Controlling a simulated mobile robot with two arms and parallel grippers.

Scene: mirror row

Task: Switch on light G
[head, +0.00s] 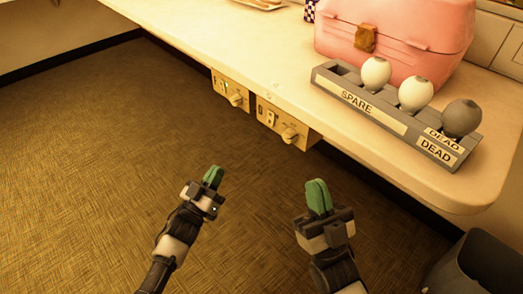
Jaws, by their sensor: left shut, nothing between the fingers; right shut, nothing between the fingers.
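Two beige switch panels hang on the front edge of the counter: a left panel (222,84) and a right panel (266,111). Each has small switches and a protruding knob. Any letter on them is too small to read, so I cannot tell which belongs to light G. No lit lamp is in view. My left gripper (213,176) has green fingers, shut and empty, over the floor below the left panel. My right gripper (318,196) is also shut and empty, over the floor below and right of the right panel. Both are apart from the panels.
On the counter (240,42), a grey rack (404,128) labelled SPARE and DEAD holds two white bulbs (375,74) and a grey bulb (461,118). A pink case (405,38) stands behind it. A dark bin (480,262) is at lower right. The floor (100,150) at left is clear.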

